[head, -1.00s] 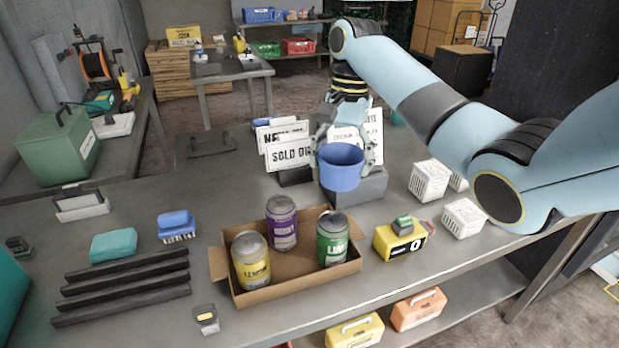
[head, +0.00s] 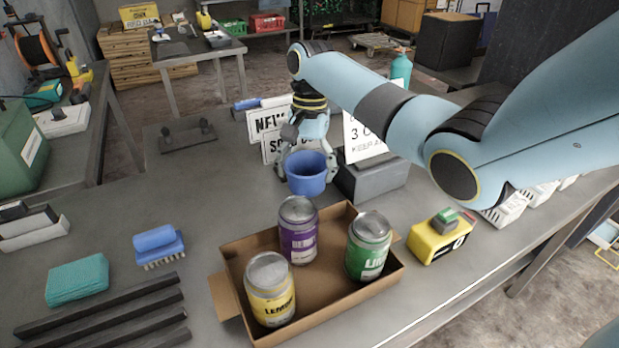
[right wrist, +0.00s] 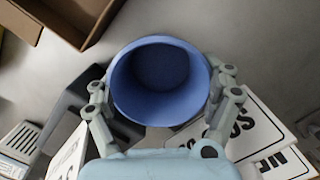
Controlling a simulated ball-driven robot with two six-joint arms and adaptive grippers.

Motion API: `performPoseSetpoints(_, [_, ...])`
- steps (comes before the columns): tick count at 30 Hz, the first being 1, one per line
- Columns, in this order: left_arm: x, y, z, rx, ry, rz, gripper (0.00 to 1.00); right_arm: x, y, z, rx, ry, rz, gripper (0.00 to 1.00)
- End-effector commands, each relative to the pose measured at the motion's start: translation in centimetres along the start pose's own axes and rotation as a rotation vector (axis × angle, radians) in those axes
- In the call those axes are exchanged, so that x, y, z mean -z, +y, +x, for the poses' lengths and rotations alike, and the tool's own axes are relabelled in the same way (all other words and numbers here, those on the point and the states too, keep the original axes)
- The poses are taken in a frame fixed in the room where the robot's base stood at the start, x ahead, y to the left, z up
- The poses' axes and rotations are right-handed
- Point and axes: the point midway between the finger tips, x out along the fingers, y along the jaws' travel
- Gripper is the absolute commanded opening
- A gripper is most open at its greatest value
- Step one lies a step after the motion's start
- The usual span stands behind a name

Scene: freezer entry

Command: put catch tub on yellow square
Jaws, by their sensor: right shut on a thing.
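The blue tub (head: 306,174), likely the catch tub, is round, upright and open at the top. My right gripper (head: 309,165) is shut on it, with a finger on each side. In the right wrist view the tub (right wrist: 160,80) sits between the fingers (right wrist: 160,95) and looks empty. It is just left of the grey block (head: 372,181), behind the cardboard box. I cannot tell whether its base touches the table. I cannot make out a yellow square on the table. My left gripper is not in view.
A cardboard box (head: 232,290) holding cans stands in front. A yellow counter device (head: 440,238) is to its right. White signs (head: 268,128) stand behind the tub. A blue brush (head: 158,245) and teal cloth (head: 77,280) lie left.

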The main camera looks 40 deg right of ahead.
Motion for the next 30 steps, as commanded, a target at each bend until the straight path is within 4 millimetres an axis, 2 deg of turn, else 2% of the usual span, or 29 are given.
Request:
performPoseSetpoints(6, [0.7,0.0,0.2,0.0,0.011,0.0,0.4,0.4,0.0,3.1,-0.002,-0.003,0.0,0.56])
performPoseSetpoints(18, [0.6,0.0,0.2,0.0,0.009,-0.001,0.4,0.5,0.0,3.7,-0.001,-0.001,0.0,0.56])
performPoseSetpoints(19, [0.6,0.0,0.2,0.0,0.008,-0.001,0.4,0.5,0.0,3.7,0.0,-0.001,0.0,0.85])
performPoseSetpoints(22, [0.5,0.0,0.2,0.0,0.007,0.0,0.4,0.5,0.0,3.6,0.0,-0.001,0.0,0.98])
performPoseSetpoints(30, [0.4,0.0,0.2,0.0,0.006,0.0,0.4,0.5,0.0,3.6,0.0,0.0,0.0,1.0])
